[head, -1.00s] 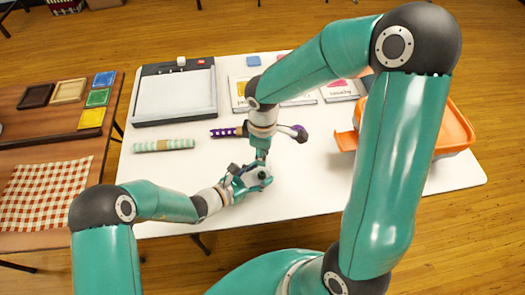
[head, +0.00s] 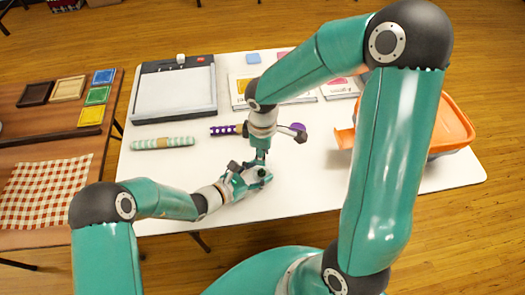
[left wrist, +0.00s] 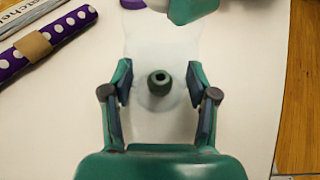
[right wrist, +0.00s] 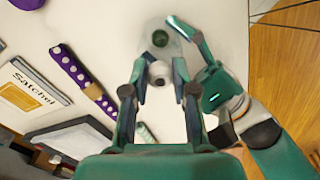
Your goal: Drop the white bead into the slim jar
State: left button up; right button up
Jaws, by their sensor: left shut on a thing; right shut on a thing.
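The slim jar is clear with a dark green neck ring (left wrist: 158,83); its opening also shows in the right wrist view (right wrist: 160,38). My left gripper (left wrist: 164,95) is shut around the clear body, and the jar seems upright. The white bead (right wrist: 159,69) is between the fingertips of my right gripper (right wrist: 159,80), which is shut on it. In the right wrist view the bead appears just below the jar's opening, apart from it. In the head view the right gripper (head: 261,157) is close to the jar top (head: 264,173); the bead is not distinguishable there.
A green-striped roll (head: 162,143), a purple dotted roll (head: 224,131) and a framed white board (head: 174,92) lie on the white table. An orange-topped bin (head: 458,128) stands at right. A purple round thing (head: 298,127) is partly hidden behind my right arm.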

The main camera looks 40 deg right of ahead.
jog(key=shift+f, duration=0.1)
dwell(0.3)
jog(key=o, duration=0.8)
notch_tip(320, 180, up, 12)
dwell(0.4)
pick_arm(q)
jog(key=o, duration=0.9)
jog(key=shift+o, duration=0.2)
pick_arm(e)
jog(key=shift+f, duration=0.1)
pick_arm(q)
jog(key=shift+a, duration=0.1)
